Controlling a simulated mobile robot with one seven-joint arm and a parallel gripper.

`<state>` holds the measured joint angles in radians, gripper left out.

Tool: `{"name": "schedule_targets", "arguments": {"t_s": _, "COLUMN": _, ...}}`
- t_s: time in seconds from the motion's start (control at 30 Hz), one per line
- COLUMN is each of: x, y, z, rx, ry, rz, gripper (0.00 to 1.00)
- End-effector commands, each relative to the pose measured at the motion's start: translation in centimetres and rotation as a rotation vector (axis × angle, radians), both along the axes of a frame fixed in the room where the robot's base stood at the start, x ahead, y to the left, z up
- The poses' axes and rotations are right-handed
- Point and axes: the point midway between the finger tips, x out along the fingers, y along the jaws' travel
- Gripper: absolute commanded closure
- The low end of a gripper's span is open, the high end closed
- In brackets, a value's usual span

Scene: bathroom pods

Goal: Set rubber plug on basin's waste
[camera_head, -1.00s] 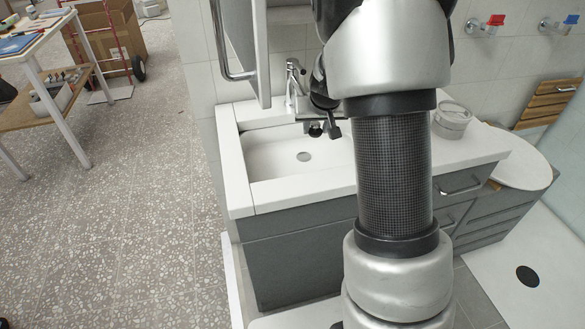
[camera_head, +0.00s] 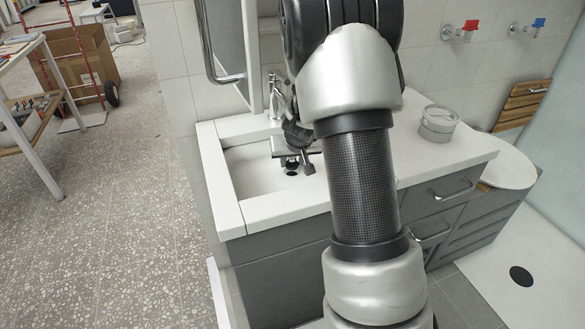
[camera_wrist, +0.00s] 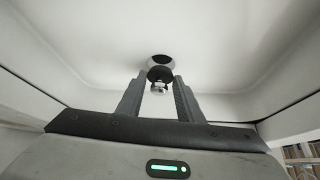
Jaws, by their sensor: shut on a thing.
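The dark rubber plug (camera_wrist: 160,74) has a small metal knob. In the wrist view my gripper (camera_wrist: 160,92) is shut on it, one finger on each side. The plug (camera_head: 291,162) also shows in the head view under my gripper (camera_head: 298,158), low inside the white basin (camera_head: 252,182). The basin's waste (camera_wrist: 160,60) is a dark round opening just beyond the plug in the wrist view, partly hidden by it. In the head view the waste (camera_head: 291,173) shows right below the plug. I cannot tell whether they touch.
A chrome tap (camera_head: 275,95) stands at the basin's back, close to my wrist. A mirror cabinet with a rail handle (camera_head: 212,50) is at the left. A round tin (camera_head: 437,123) stands on the counter to the right. The basin floor around the waste is clear.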

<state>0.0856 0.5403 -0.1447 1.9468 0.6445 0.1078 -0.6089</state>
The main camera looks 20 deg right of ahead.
Motion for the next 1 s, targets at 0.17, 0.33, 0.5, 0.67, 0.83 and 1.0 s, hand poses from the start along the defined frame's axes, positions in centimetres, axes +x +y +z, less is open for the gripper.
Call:
{"name": "schedule_targets", "arguments": {"t_s": 0.17, "x": 0.01, "y": -0.05, "z": -1.67, "rx": -0.001, "ry": -0.001, "rz": -0.001, "gripper": 0.88}}
{"name": "schedule_targets", "arguments": {"t_s": 0.33, "x": 0.0, "y": -0.01, "z": -1.56, "rx": 0.0, "ry": -0.001, "rz": 0.0, "gripper": 0.88}}
{"name": "schedule_targets", "arguments": {"t_s": 0.5, "x": 0.0, "y": -0.01, "z": -2.02, "rx": 0.001, "ry": 0.0, "rz": -0.001, "gripper": 0.65}}
{"name": "schedule_targets", "arguments": {"t_s": 0.67, "x": -0.01, "y": -0.01, "z": -1.91, "rx": 0.001, "ry": 0.0, "rz": -0.001, "gripper": 0.48}}
{"name": "schedule_targets", "arguments": {"t_s": 0.83, "x": -0.01, "y": 0.0, "z": -1.91, "rx": 0.0, "ry": 0.0, "rz": 0.0, "gripper": 0.48}}
{"name": "schedule_targets", "arguments": {"t_s": 1.0, "x": -0.05, "y": 0.01, "z": -1.12, "rx": 0.0, "ry": 0.0, "rz": 0.0, "gripper": 0.48}}
